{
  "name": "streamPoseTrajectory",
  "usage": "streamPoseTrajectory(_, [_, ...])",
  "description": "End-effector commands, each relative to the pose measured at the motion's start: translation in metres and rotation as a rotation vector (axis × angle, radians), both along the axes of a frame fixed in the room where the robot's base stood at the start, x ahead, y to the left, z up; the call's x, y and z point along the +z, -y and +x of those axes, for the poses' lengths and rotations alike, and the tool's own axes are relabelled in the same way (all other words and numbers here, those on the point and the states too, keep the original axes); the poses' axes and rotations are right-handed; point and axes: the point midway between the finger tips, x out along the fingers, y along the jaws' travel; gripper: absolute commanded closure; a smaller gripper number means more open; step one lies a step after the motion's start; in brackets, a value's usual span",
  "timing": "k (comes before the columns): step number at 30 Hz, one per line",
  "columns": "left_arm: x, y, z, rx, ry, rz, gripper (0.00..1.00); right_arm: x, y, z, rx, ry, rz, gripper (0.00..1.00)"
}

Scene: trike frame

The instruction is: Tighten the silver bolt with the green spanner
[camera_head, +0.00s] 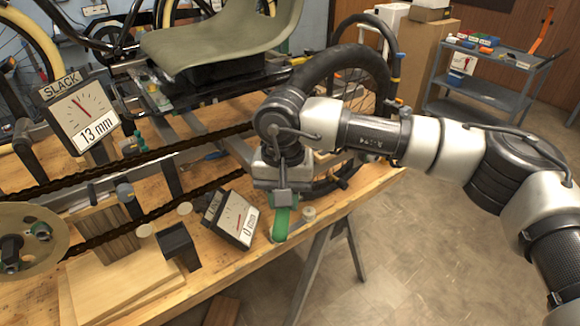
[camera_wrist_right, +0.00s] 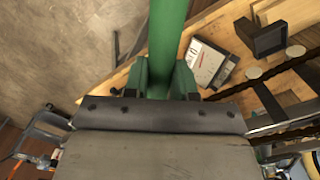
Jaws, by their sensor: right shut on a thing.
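My right gripper (camera_head: 284,203) is above the front edge of the wooden workbench. It is shut on the green spanner (camera_head: 281,224), whose green end shows below the fingers. In the right wrist view the spanner (camera_wrist_right: 168,40) runs from between the green fingers of the gripper (camera_wrist_right: 164,80) up past the top edge. I cannot make out the silver bolt for sure. A small pale round part (camera_head: 309,212) sits on the bench just right of the spanner. My left gripper is not in view.
A gauge reading 0 mm (camera_head: 238,218) stands close left of the spanner. A slack gauge reading 13 mm (camera_head: 85,115) is at the left. The trike's seat (camera_head: 215,40), chain and wheel (camera_head: 350,60) lie behind. The floor at the right is clear before a grey cart (camera_head: 480,85).

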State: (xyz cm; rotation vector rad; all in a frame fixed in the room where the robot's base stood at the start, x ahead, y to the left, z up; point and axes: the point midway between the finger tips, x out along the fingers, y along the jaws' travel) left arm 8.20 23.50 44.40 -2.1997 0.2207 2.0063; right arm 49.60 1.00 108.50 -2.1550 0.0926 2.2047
Motion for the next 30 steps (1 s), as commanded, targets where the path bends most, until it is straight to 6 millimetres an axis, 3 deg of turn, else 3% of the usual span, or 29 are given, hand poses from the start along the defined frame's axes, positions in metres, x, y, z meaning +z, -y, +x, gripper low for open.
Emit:
streamPoseTrajectory(1, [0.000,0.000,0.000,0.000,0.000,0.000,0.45,0.000,-0.001,0.000,-0.001,0.000,0.001,0.86])
streamPoseTrajectory(4, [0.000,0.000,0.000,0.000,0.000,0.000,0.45,0.000,0.000,0.000,-0.001,0.000,0.001,1.00])
streamPoseTrajectory(30, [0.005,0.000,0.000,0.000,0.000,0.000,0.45,0.019,-0.001,0.000,-0.003,0.000,0.001,1.00])
